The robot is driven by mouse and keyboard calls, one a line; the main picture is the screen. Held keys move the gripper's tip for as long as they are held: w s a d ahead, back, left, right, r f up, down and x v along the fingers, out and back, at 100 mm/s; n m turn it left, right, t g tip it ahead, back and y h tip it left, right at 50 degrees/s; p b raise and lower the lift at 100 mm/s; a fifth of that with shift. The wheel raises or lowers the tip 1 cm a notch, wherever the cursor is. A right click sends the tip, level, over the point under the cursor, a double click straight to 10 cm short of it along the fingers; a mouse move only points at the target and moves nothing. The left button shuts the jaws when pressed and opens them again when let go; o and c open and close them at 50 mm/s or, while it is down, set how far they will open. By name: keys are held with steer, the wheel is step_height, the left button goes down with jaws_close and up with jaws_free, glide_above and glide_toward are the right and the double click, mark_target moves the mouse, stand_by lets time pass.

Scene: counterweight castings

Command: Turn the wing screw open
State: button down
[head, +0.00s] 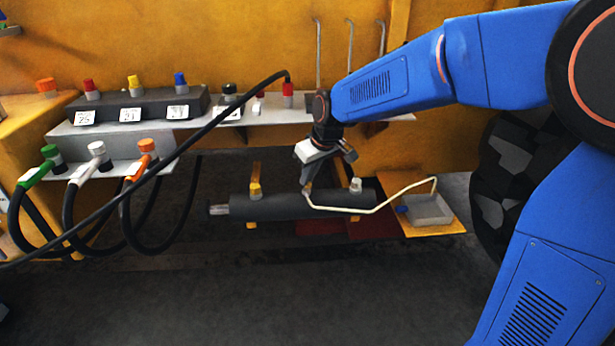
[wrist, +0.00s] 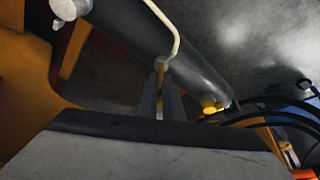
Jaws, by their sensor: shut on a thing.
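My gripper (head: 307,186) reaches down to the top of a dark grey cylinder (head: 275,206), about midway along it. In the wrist view its two grey fingers (wrist: 161,76) are close together on a small fitting at the cylinder's side, where a cream pipe (wrist: 170,24) ends. I take this small piece to be the wing screw; the fingers hide most of it, and its turn angle cannot be told. A yellow-capped port (head: 255,190) and a white-capped port (head: 356,185) stand on the cylinder, one on each side of my gripper.
A grey shelf (head: 220,120) with coloured caps is behind. Black hoses (head: 140,235) hang at the left, and one crosses up to a red fitting (head: 288,92). The floor in front is clear.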

steer(key=n, duration=0.2)
steer(key=n+g+y, duration=0.1)
steer(key=n, duration=0.2)
steer(key=shift+w+d+g, duration=0.15)
steer(key=shift+g, duration=0.15)
steer(key=shift+n+g+y, duration=0.3)
steer(key=shift+n+g, duration=0.4)
steer(key=shift+n, duration=1.1)
steer(key=shift+w, duration=0.1)
steer(key=c, duration=1.9)
jaws_free()
steer(key=shift+r, duration=0.1)
steer(key=v, duration=1.7)
steer(key=shift+d, duration=0.1)
